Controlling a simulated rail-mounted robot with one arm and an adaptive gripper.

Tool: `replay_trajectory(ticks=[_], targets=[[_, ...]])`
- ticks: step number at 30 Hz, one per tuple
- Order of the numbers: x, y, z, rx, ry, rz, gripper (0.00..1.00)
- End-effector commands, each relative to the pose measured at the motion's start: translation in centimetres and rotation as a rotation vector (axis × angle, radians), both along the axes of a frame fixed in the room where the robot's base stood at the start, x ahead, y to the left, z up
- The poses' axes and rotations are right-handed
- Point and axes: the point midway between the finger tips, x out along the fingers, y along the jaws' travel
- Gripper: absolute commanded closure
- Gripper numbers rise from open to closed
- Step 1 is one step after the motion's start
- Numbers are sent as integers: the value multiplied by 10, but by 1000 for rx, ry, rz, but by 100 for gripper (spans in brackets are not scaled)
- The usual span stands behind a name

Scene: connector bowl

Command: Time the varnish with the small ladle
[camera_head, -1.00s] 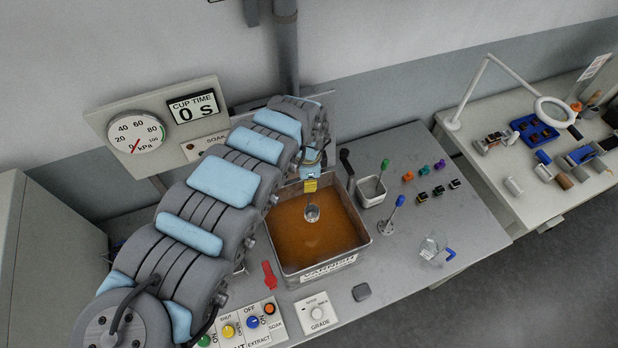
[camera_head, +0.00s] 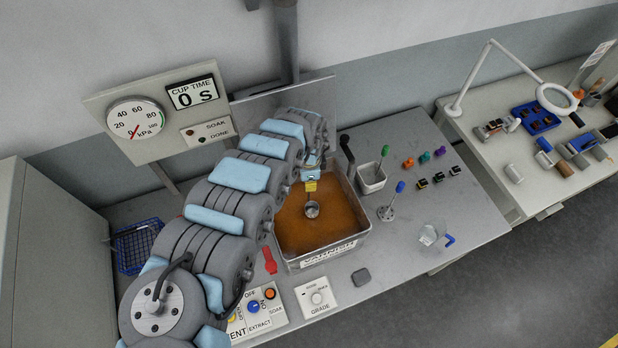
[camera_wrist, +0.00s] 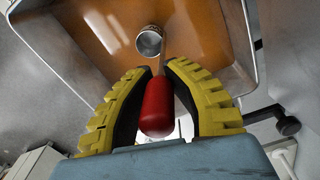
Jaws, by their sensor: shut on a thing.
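My gripper (camera_head: 311,187) is shut on the red handle (camera_wrist: 158,106) of the small ladle, which sits between its yellow-edged fingers in the wrist view. The ladle's metal cup (camera_head: 312,209) is over the middle of the amber varnish (camera_head: 331,228), inside the rectangular metal tank (camera_head: 364,243). The cup also shows in the wrist view (camera_wrist: 149,42). I cannot tell whether its bottom touches the varnish. The cup time display (camera_head: 193,94) reads 0 s.
A small metal container (camera_head: 371,181) with a green-handled tool and a blue-handled stand (camera_head: 388,211) are right of the tank. A clear beaker (camera_head: 428,236) is farther right. Control panels (camera_head: 317,298) lie in front. A blue wire basket (camera_head: 137,246) is at left.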

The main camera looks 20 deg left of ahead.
Motion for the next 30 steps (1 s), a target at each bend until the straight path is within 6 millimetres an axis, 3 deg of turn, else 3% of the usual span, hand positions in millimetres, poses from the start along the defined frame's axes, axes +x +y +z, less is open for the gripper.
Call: replay_trajectory(ticks=[30], targets=[[-1, -1, -83, -2, 1, 1, 100]])
